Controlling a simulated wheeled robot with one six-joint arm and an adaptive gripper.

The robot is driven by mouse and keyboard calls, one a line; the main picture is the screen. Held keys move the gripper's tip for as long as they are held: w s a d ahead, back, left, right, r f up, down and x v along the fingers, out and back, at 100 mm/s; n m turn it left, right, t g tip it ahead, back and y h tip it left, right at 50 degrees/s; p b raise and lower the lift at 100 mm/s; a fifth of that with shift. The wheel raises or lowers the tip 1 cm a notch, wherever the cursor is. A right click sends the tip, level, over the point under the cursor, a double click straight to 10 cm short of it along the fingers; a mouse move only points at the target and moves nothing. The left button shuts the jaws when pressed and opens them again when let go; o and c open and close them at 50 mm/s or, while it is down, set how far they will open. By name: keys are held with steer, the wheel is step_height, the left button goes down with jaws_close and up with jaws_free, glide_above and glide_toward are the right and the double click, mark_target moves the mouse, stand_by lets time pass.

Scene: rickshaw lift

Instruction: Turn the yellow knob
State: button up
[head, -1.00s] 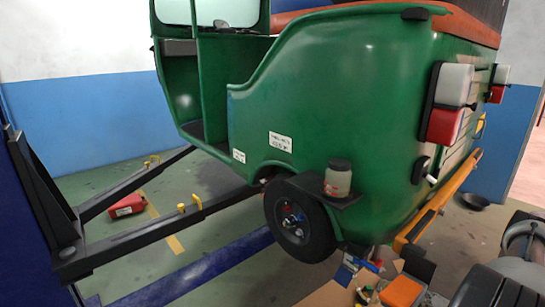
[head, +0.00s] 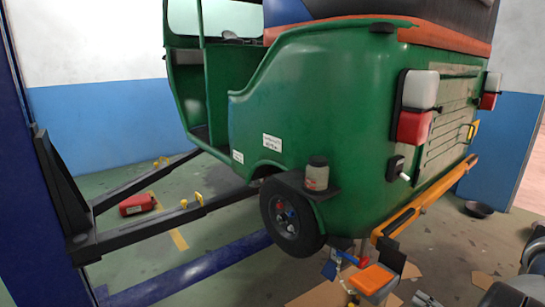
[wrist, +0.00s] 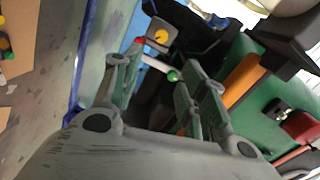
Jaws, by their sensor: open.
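A round yellow knob (wrist: 161,36) shows near the top middle of the wrist view, on a small brownish block. A red part is beside it, and a pale lever with a green ball end (wrist: 173,75) is just below. My gripper (wrist: 163,60) is open and empty, with its two fingers pointing towards the knob and the lever. The knob appears beyond the fingertips; I cannot tell the exact distance. In the head view I cannot make out this knob for sure; a cluster of blue and red parts (head: 345,259) sits under the rickshaw's rear.
The green rickshaw (head: 330,110) is raised on dark lift arms (head: 150,225). Its orange bumper (head: 425,198) overhangs the floor near the colored parts. An orange-seated stool (head: 372,279) and cardboard (head: 320,295) are below. A red can (head: 137,204) lies further left.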

steer(key=s+a+f+m+g+y, duration=0.2)
steer(key=s+a+m+g, duration=0.25)
steer(key=s, duration=0.35)
steer(key=s+a+r+g, duration=0.1)
steer(key=s+r+g, duration=0.3)
steer(key=r+g, duration=0.15)
steer(key=s+r+n+g+h, duration=0.3)
steer(key=r+g+h, duration=0.1)
steer(key=r, duration=1.1)
steer(key=s+r+n+g+h, duration=0.25)
steer(key=r+h, duration=0.25)
steer(key=r, duration=1.1)
steer(key=s+a+r+n+t+h, duration=0.2)
steer(key=a+r+n+t, duration=0.1)
steer(key=r, duration=0.6)
steer(key=s+a+r+n+t+h, duration=0.2)
steer(key=a+r, duration=0.4)
steer(key=r, duration=0.3)
steer(key=shift+s+r+n+t, duration=0.15)
steer(key=shift+s+n+t, duration=0.1)
steer(key=shift+n+t, duration=0.7)
steer(key=shift+o, duration=0.5)
